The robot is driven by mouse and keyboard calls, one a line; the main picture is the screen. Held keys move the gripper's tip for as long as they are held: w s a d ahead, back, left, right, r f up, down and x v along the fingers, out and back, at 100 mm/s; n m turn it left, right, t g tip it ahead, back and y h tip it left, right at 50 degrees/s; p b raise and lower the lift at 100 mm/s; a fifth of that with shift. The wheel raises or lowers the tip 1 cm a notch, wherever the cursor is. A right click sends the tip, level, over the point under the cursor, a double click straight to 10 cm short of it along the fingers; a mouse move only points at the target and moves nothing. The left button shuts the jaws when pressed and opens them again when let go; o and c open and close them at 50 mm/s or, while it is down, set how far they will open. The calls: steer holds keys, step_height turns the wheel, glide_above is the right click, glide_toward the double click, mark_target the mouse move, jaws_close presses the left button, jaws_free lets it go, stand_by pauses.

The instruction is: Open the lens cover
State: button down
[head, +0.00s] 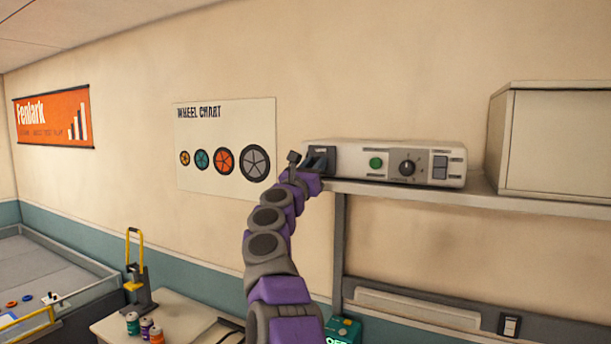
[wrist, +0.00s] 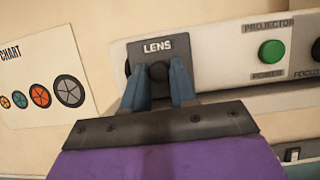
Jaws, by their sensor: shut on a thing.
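The projector (head: 390,170) is a white box on a shelf, with a green power button (wrist: 271,52) and a black focus knob (head: 407,167). The lens cover (wrist: 145,56) is a dark grey plate marked LENS at the left end of the projector's front. It also shows in the head view (head: 323,152), partly behind my gripper. My gripper (wrist: 159,78) faces the plate with its blue-grey fingers on either side of a dark round knob (wrist: 159,70), shut on it. The fingers hide the knob's sides and the plate's lower part. No lens shows.
A large beige box (head: 555,145) stands on the shelf (head: 420,193) right of the projector. A wheel chart (head: 225,145) hangs on the wall to the left. Below are a small table (head: 185,320) with several coloured cans and a walled tray-like field (head: 60,270).

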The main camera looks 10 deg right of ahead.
mark_target(333, 167)
steer(key=s+d+b, duration=0.1)
steer(key=d, duration=0.1)
steer(key=s+d+b, duration=0.2)
steer(key=shift+s+d+f, duration=0.1)
steer(key=shift+d, duration=0.05)
steer(key=shift+s+d, duration=0.1)
steer(key=shift+d, duration=0.1)
steer(key=shift+a, duration=0.15)
steer(key=c, duration=0.9)
jaws_free()
steer(key=shift+a, duration=0.15)
steer(key=shift+s+a+f+b, duration=0.15)
steer(key=shift+b, duration=0.5)
steer(key=shift+b+v, duration=3.5)
steer(key=shift+v, duration=4.85)
